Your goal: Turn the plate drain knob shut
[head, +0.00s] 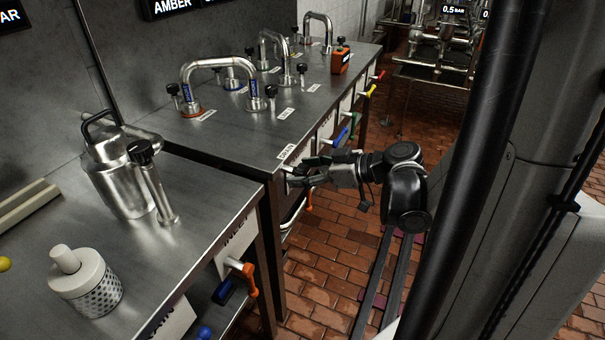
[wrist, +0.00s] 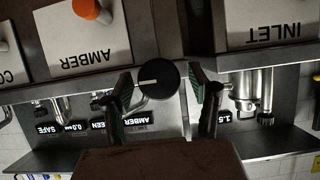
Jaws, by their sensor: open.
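A round black knob (wrist: 159,77) with a white pointer mark shows in the wrist view, on the grey front between the AMBER and INLET panels. The mark points left in that view. My gripper (wrist: 161,92) is open, with one finger on each side of the knob in the picture; I cannot tell whether they touch it. In the head view my gripper (head: 296,176) is at the near front corner of the far steel bench (head: 222,138), under a small white label (head: 287,152) that seems to read DRAIN. The knob is not clear there.
An orange handle (head: 246,275) sticks out from the near bench front. Blue (head: 341,136) and yellow (head: 369,91) handles stick out farther along. A steel jug (head: 117,178) and a white perforated jar (head: 86,283) stand on the near bench.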

